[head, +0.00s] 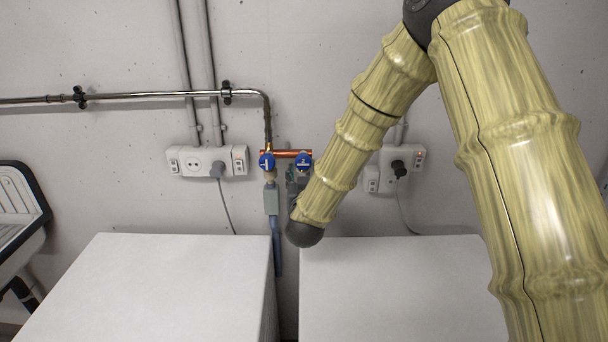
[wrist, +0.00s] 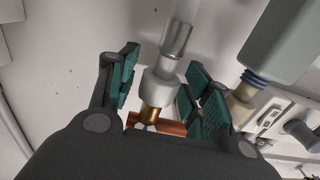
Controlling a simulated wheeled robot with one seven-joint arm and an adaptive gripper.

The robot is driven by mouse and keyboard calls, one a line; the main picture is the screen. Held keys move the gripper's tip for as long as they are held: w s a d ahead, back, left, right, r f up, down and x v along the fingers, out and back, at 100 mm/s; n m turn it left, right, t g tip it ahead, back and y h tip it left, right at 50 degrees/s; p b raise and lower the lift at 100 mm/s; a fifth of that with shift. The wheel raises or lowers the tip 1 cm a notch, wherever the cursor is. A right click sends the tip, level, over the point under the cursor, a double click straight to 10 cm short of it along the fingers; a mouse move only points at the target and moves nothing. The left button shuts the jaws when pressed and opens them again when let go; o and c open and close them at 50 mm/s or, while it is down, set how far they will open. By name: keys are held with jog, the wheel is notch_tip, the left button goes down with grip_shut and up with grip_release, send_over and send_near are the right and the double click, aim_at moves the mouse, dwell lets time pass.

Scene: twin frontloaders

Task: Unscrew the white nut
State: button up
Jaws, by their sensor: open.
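The white nut (wrist: 160,88) shows in the wrist view, below a brass fitting in the real pipe run but drawn above it here, with a pale grey hose (wrist: 178,38) on its other side. My gripper (wrist: 161,86) is open, with one teal-padded finger on each side of the nut. A gap shows between the left finger and the nut; the right finger is close to it, and I cannot tell whether it touches. In the head view my arm's end hides the nut and the gripper fingers, near the right blue valve (head: 303,161).
Beside the right finger is a second hose with a beige nut (wrist: 241,102) and a grey-green block (wrist: 284,40). A copper pipe (head: 286,153) joins the valves. Two white machine tops (head: 160,285) (head: 400,285) stand below, with a narrow gap between. A socket (head: 398,162) is at right.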

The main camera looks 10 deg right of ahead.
jog(key=c, duration=0.9)
jog(key=shift+o, duration=0.2)
jog(key=shift+m+h, duration=0.3)
jog(key=shift+h, duration=0.2)
jog(key=shift+m+g+h, duration=0.9)
jog(key=shift+m+h, duration=0.35)
jog(key=shift+h, duration=0.5)
jog(key=shift+m+g+h, duration=0.9)
jog(key=shift+m+h, duration=0.35)
jog(key=shift+h, duration=0.5)
jog(key=o, duration=0.9)
jog(key=shift+d, duration=0.15)
jog(key=shift+c, duration=0.2)
